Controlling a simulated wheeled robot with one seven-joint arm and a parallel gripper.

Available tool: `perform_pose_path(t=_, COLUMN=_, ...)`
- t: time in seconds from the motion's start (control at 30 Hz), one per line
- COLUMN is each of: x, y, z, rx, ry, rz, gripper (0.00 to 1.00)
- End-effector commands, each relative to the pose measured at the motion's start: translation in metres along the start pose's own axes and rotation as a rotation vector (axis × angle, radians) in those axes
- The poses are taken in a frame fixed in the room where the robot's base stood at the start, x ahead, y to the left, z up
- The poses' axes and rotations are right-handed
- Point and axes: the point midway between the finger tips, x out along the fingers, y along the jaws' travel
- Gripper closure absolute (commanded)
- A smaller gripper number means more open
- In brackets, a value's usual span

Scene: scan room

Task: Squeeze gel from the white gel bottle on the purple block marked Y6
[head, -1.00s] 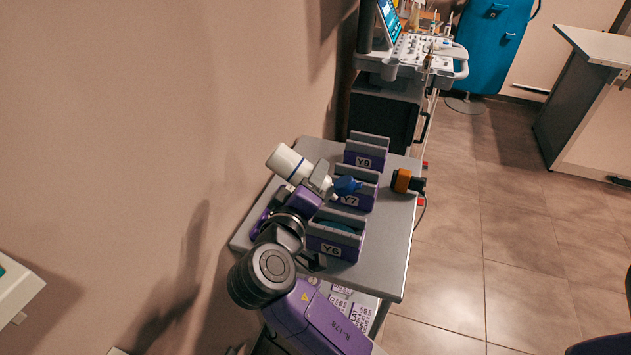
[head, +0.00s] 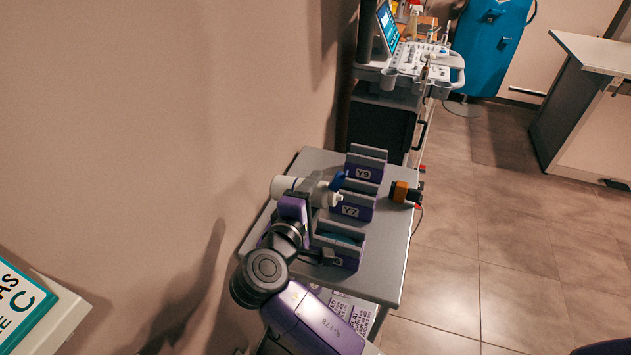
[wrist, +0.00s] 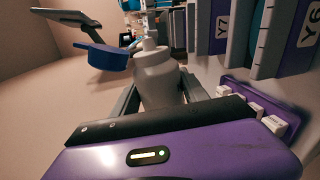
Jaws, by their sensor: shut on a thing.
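The white gel bottle (head: 290,186) lies nearly level in my gripper (head: 312,192), its nozzle end pointing right in the head view. My gripper is shut on its body; the wrist view shows the bottle (wrist: 155,78) between the fingers. In the wrist view Y6 (wrist: 307,35) is at the right edge. The bottle is nearer Y7 than Y6.
Purple blocks Y7 (head: 352,211) and Y9 (head: 367,172) stand in line behind Y6. An orange and black device (head: 402,193) sits at the trolley's right edge. An ultrasound cart (head: 410,65) stands behind. A wall is close on the left; open floor lies right.

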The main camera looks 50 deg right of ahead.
Motion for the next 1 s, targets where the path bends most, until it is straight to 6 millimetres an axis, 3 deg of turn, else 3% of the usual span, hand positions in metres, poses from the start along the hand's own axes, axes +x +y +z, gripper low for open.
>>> perform_pose_path(t=0.03, x=-0.002, y=0.011, z=0.007, rx=-0.053, ry=-0.013, rz=0.0, gripper=0.63)
perform_pose_path(t=0.4, x=-0.006, y=0.03, z=0.043, rx=-0.548, ry=-0.112, rz=0.0, gripper=0.63)
perform_pose_path(t=1.0, x=-0.014, y=0.073, z=0.056, rx=-0.867, ry=-0.175, rz=-0.001, gripper=0.63)
